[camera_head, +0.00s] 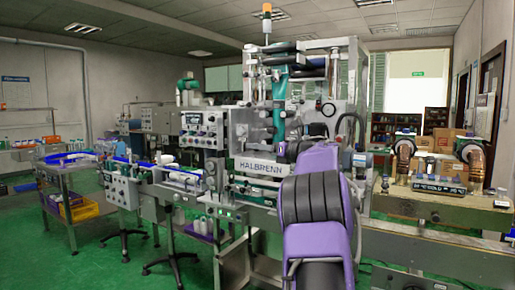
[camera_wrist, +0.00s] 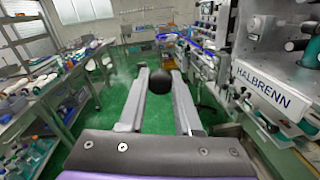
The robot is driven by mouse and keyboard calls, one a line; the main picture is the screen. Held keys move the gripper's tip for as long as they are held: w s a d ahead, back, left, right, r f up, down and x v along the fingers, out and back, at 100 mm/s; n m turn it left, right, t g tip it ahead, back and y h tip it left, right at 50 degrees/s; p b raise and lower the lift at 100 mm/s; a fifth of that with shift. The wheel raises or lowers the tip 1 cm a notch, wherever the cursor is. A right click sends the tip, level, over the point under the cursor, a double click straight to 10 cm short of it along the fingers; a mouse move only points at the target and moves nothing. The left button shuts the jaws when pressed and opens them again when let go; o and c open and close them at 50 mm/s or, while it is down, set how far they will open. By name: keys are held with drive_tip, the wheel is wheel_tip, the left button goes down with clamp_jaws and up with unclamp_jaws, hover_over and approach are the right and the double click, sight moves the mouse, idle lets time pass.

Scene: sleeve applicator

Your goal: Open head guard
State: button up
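The sleeve applicator (camera_head: 258,115) stands in the middle of the head view, with a pale HALBRENN panel (camera_head: 258,167) low on its front. A metal frame with clear panels (camera_head: 350,75) surrounds its upper head; I cannot tell which part is the head guard or see its handle clearly. In the wrist view the HALBRENN panel (camera_wrist: 273,90) is at the right, beside and apart from my gripper (camera_wrist: 160,70). My gripper's two fingers are spread wide, with nothing held between them. In the head view my arm hides the gripper and part of the machine's lower front.
A conveyor (camera_head: 180,178) with blue rails runs left from the machine. A dark round thing (camera_wrist: 160,82) shows beyond my fingers, apparently a stool seat. A cluttered bench (camera_wrist: 50,85) lies left in the wrist view. Green floor (camera_wrist: 115,90) is open between.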

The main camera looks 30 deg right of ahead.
drive_tip(key=o, duration=0.5)
drive_tip(key=shift+c, duration=0.2)
drive_tip(key=shift+s, duration=0.1)
drive_tip(key=b+v, duration=0.1)
drive_tip(key=v, duration=1.6)
